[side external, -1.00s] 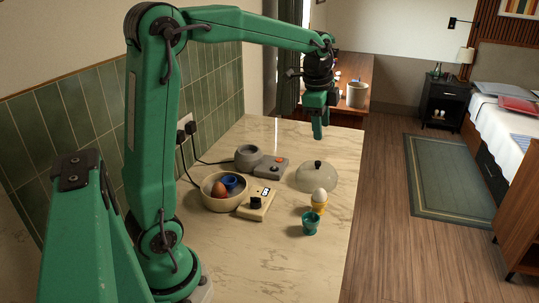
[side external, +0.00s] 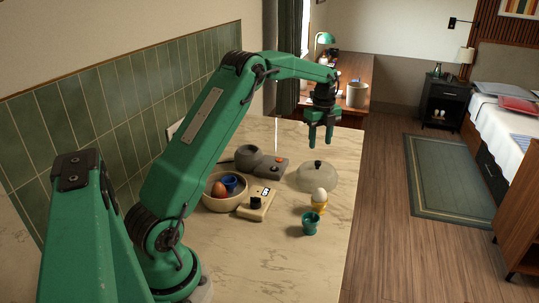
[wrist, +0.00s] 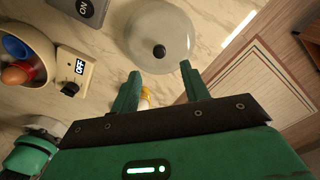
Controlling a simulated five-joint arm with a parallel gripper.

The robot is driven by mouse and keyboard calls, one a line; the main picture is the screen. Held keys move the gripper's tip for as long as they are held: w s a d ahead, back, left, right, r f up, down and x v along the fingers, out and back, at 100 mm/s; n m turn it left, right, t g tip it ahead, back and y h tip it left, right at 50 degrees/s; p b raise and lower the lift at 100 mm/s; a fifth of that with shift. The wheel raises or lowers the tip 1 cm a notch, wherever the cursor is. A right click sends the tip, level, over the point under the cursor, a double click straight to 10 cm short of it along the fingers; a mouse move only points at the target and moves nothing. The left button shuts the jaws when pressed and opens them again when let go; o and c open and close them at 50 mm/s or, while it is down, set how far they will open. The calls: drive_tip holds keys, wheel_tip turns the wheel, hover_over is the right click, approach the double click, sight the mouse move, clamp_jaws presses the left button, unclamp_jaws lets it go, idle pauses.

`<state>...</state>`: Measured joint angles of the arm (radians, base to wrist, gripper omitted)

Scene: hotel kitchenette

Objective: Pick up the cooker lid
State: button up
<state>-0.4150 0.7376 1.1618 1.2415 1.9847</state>
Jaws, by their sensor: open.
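The cooker lid (side external: 309,182) is a pale translucent dome with a black knob (side external: 318,164) on top. It lies dome-up on the marble counter, and in the wrist view the lid (wrist: 155,22) shows ahead of the fingertips, its knob (wrist: 159,51) roughly in line with the gap between them. My gripper (side external: 321,143) is open and empty, pointing down above the lid without touching it. Its two green fingers also show in the wrist view (wrist: 158,82).
A white egg (side external: 319,195) in a yellow cup and an empty teal cup (side external: 310,225) stand in front of the lid.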

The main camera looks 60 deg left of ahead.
sight(318, 162)
drive_tip(key=shift+f, duration=1.35)
drive_tip(key=shift+f, duration=2.6)
clamp_jaws()
